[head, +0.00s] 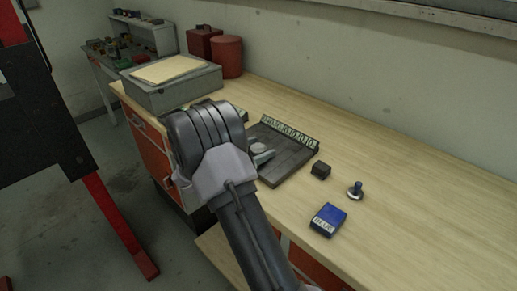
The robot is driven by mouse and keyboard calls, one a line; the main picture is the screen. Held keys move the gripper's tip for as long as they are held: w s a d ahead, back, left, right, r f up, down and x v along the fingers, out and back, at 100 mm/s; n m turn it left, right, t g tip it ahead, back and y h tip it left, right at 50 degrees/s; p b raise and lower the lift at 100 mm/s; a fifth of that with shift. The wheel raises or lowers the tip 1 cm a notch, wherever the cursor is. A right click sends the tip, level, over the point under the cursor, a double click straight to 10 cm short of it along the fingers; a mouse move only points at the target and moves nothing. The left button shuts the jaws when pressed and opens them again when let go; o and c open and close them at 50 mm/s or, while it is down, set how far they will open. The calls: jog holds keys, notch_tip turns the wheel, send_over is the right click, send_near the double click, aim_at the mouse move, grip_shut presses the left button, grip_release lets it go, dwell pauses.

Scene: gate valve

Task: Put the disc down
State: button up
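My gripper (260,152) reaches out from behind the wrist of my arm, over the left part of a dark flat tray (292,164) on the workbench. A small light grey round piece, which looks like the disc (258,147), shows at the fingertips. One light finger shows beside it; the other is mostly hidden by my arm. I cannot tell whether the fingers press on the disc, or whether it touches the tray. The tray has a pale strip with dark markings (290,132) along its back edge.
A small dark block (320,170), a blue-topped knob-like part (355,190) and a blue labelled box (328,220) stand right of the tray. A grey case (172,90) and red containers (228,57) stand at the back left. The bench's right side is clear.

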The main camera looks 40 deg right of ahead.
jog(key=shift+r+p, duration=0.3)
jog(key=shift+p, duration=0.1)
jog(key=a, duration=0.3)
jog(key=a+r+p, duration=0.1)
jog(key=a, duration=0.3)
jog(key=a+p, duration=0.1)
jog(key=a, duration=0.3)
jog(key=shift+a+r, duration=0.2)
jog(key=shift+r, duration=0.05)
jog(key=s+a+r+n+g+y, duration=0.1)
jog(key=s+a+r+n+y, duration=0.2)
jog(key=s, duration=0.4)
jog(key=s+a+r+n+g+y, duration=0.1)
jog(key=s+a+r+y, duration=0.3)
jog(key=s, duration=0.3)
jog(key=s+a+r+n+t+y, duration=0.2)
jog(key=s+a+n+t+y, duration=0.2)
jog(key=a, duration=0.4)
jog(key=s+a+r+n+t+y, duration=0.3)
jog(key=s+a+n+y, duration=0.2)
jog(key=a, duration=0.4)
jog(key=shift+s+a+n+t+y, duration=0.3)
jog(key=shift+s+t+y, duration=0.1)
jog(key=shift+s+y, duration=0.6)
jog(key=shift+w+d, duration=0.1)
